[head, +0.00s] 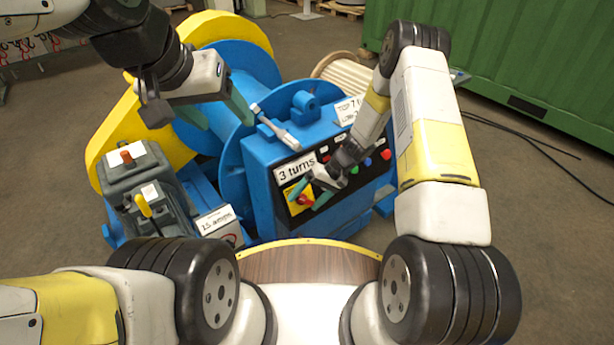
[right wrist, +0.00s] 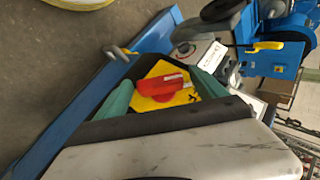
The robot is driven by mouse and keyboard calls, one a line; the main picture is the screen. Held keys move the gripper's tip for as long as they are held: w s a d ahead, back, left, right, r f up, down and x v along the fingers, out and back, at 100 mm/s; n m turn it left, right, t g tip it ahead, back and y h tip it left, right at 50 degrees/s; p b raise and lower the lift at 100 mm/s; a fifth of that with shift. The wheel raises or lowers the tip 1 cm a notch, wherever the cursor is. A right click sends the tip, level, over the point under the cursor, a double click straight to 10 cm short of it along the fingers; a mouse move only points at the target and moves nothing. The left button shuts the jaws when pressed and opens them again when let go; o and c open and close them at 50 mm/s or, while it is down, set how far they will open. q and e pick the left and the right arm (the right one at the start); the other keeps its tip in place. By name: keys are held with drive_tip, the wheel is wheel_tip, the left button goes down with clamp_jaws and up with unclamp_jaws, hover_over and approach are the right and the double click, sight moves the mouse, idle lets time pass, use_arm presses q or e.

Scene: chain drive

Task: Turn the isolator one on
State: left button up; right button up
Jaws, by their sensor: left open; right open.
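The isolator is a red rotary handle (right wrist: 162,87) on a yellow plate (right wrist: 186,98), set in the dark front panel of the blue cabinet. In the head view the isolator (head: 302,200) is at the lower left of that panel, partly covered by my right gripper (head: 309,194). My right gripper is open. In the right wrist view its green fingers (right wrist: 160,92) stand on either side of the red handle; I cannot tell if they touch it. My left gripper (head: 215,113) is open and empty, above the blue drum at the left, away from the isolator.
The blue cabinet (head: 262,160) carries a "3 turns" label (head: 295,168), several coloured buttons (head: 385,154) and a grey-white tool-like part (head: 278,130) on top. A grey box with a yellow lever (head: 143,206) stands at left. A green container (head: 530,60) is behind.

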drive_tip(key=c, duration=1.4)
drive_tip(key=shift+o, duration=0.2)
drive_tip(key=m+y, duration=0.2)
drive_tip(key=y, duration=0.1)
drive_tip(key=shift+d+f, duration=0.2)
drive_tip(key=m+y, duration=0.3)
drive_tip(key=shift+f+m+y, duration=0.1)
drive_tip(key=shift+m+y, duration=0.2)
drive_tip(key=shift+y, duration=0.1)
drive_tip(key=m+t+y, duration=0.1)
drive_tip(key=m+y, duration=0.1)
drive_tip(key=m+t+y, duration=0.2)
drive_tip(key=m, duration=0.1)
drive_tip(key=shift+s+f, duration=0.1)
drive_tip(key=shift+f, duration=0.05)
drive_tip(key=shift+m+t+y, duration=0.8)
drive_tip(key=shift+m+t, duration=1.3)
drive_tip(key=shift+m, duration=0.6)
